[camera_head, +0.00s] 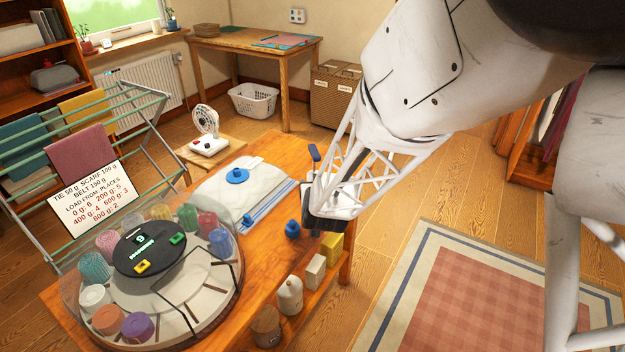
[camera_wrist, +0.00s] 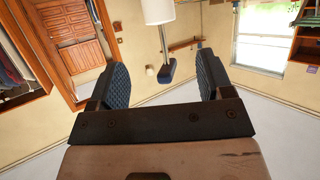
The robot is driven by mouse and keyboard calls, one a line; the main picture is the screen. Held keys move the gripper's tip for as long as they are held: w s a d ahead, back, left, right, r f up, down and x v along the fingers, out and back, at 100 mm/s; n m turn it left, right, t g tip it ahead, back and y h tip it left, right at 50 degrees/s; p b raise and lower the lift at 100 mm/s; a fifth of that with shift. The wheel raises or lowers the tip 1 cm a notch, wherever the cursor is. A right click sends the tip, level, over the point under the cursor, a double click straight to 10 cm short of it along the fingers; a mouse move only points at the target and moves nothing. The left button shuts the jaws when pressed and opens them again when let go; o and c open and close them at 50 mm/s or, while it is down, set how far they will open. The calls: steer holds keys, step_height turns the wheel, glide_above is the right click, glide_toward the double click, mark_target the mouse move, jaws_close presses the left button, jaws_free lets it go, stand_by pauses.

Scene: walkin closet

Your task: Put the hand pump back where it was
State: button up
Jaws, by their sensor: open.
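The hand pump is upright, with a blue handle (camera_head: 314,152) on a thin rod. In the head view it stands beside my gripper (camera_head: 318,214), near the table's right side; its lower part is hard to make out. In the wrist view, which is upside down, the pump's white barrel (camera_wrist: 158,10) and blue handle (camera_wrist: 167,73) appear beyond and between my open fingers (camera_wrist: 162,82). The fingers look empty and apart from the pump. A pale storage bag (camera_head: 215,195) with a blue valve (camera_head: 238,176) lies on the table. The pump's base is hidden.
A round carousel (camera_head: 195,325) with coloured rolls fills the table's (camera_head: 283,150) near left. A blue knob-like piece (camera_head: 292,229) is close below my gripper. Bottles and boxes (camera_head: 315,270) line the right edge. A drying rack (camera_head: 150,130) and fan (camera_head: 208,125) stand behind.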

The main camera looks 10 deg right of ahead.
steer(key=s+r+g, duration=0.3)
steer(key=s+r, duration=0.2)
steer(key=s, duration=0.6)
steer(key=s+r+n+g+y, duration=0.1)
steer(key=s+r+g, duration=0.3)
steer(key=s, duration=0.7)
steer(key=s+r+g+y, duration=0.1)
steer(key=s+r+g, duration=0.2)
steer(key=s+r, duration=0.4)
steer(key=s, duration=0.4)
steer(key=shift+s+n+g, duration=0.15)
steer(key=shift+n+g, duration=0.15)
steer(key=shift+g, duration=0.1)
